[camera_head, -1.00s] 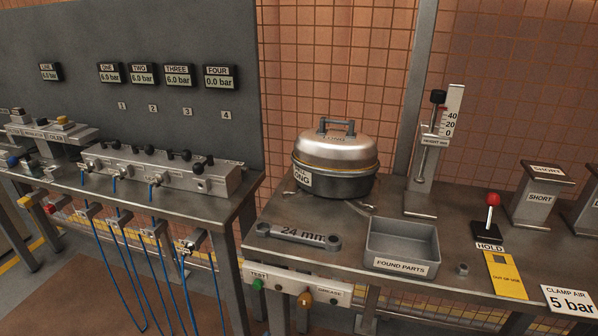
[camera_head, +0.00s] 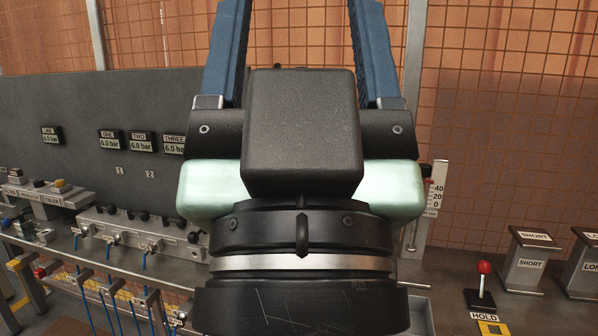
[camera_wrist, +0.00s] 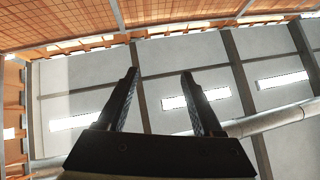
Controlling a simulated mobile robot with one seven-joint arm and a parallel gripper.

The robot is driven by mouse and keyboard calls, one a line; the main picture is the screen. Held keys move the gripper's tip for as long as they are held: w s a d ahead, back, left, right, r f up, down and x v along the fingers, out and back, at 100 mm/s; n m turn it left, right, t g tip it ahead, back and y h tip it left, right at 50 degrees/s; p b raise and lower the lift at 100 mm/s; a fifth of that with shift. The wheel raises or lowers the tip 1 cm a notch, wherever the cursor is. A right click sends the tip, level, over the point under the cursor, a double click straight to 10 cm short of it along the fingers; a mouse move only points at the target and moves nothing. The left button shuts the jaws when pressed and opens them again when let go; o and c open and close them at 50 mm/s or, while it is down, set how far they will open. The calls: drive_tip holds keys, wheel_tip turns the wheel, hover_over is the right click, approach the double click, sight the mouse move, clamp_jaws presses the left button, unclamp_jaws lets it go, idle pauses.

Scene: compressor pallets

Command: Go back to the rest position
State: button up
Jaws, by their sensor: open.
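My gripper (camera_head: 300,45) fills the middle of the head view, raised in front of the bench with its two blue fingers pointing up. The fingers are wide apart with nothing between them. In the wrist view my gripper (camera_wrist: 160,85) also shows open and empty, its fingers against the ceiling and lamps. My arm hides the middle of the bench, including where the domed pot and the wrench were seen.
The grey panel with pressure displays (camera_head: 111,139) and the valve block (camera_head: 140,230) stand at left. At right are the red-knobbed HOLD lever (camera_head: 483,268), the SHORT stand (camera_head: 529,262) and a height gauge (camera_head: 438,187). The space around the fingers is clear.

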wheel_tip(320, 180, up, 14)
drive_tip(key=p, duration=1.1)
drive_tip(key=shift+f, duration=0.15)
